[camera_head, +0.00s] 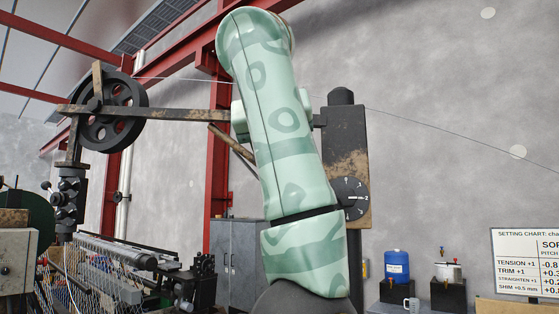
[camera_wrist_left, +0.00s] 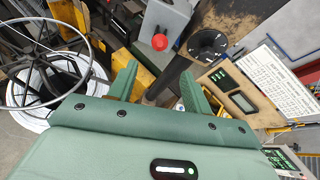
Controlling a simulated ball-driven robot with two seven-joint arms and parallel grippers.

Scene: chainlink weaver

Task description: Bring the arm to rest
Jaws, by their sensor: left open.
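My arm, a pale green link with darker ring patterns (camera_head: 280,120), stands upright across the middle of the head view and hides part of the machine behind it. Its gripper does not show there. In the left wrist view my left gripper (camera_wrist_left: 160,85) shows two green fingers standing well apart, open, with nothing between them. My right gripper is in neither view.
A black wheel (camera_head: 110,112) on a rusty bar stands left of my arm. A dial (camera_head: 349,198) is close to its right. A blue container (camera_head: 396,267) is lower right. The wrist view shows a wire reel (camera_wrist_left: 50,70), red knob (camera_wrist_left: 160,42) and white chart (camera_wrist_left: 266,80).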

